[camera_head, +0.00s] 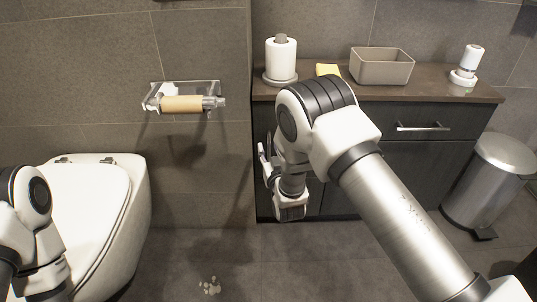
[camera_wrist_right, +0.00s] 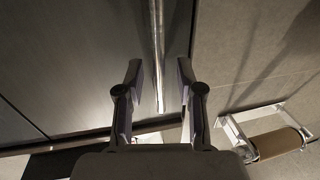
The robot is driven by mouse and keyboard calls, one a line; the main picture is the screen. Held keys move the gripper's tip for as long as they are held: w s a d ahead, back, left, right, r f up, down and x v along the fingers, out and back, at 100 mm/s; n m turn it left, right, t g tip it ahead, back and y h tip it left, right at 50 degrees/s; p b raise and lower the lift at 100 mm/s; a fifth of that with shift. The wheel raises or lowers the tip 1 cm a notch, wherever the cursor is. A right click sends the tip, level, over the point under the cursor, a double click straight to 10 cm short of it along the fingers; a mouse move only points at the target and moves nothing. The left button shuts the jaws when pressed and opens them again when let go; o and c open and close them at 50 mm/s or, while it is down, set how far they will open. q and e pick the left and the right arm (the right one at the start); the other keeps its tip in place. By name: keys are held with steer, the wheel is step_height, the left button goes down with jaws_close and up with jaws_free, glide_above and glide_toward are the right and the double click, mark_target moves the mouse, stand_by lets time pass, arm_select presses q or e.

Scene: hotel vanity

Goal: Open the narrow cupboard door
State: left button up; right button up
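The narrow cupboard door (camera_head: 314,204) is the dark left front of the vanity, mostly hidden behind my right arm in the head view. It looks closed. In the right wrist view, the dark door (camera_wrist_right: 70,60) fills the left, with a vertical metal bar handle (camera_wrist_right: 157,50) near its edge. My right gripper (camera_wrist_right: 160,85) is open, with one finger on each side of the handle's line; I see gaps on both sides. In the head view, my right gripper (camera_head: 268,160) is at the vanity's left side, partly hidden by its wrist. My left arm is at the lower left; its fingers are out of frame.
The vanity top (camera_head: 435,88) bears a paper roll on a holder (camera_head: 281,60), a yellow block (camera_head: 327,70), a beige bin (camera_head: 381,68) and a white dispenser (camera_head: 468,65). A drawer handle (camera_head: 423,127), steel trash can (camera_head: 490,180), toilet (camera_head: 100,200) and wall roll holder (camera_head: 184,104) are nearby.

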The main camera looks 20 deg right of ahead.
steer(key=shift+w+d+r, duration=0.1)
steer(key=shift+w, duration=0.5)
jaws_close()
arm_select(q)
steer(key=shift+f, duration=0.2)
steer(key=shift+r, duration=0.1)
arm_select(e)
steer(key=shift+s, duration=0.15)
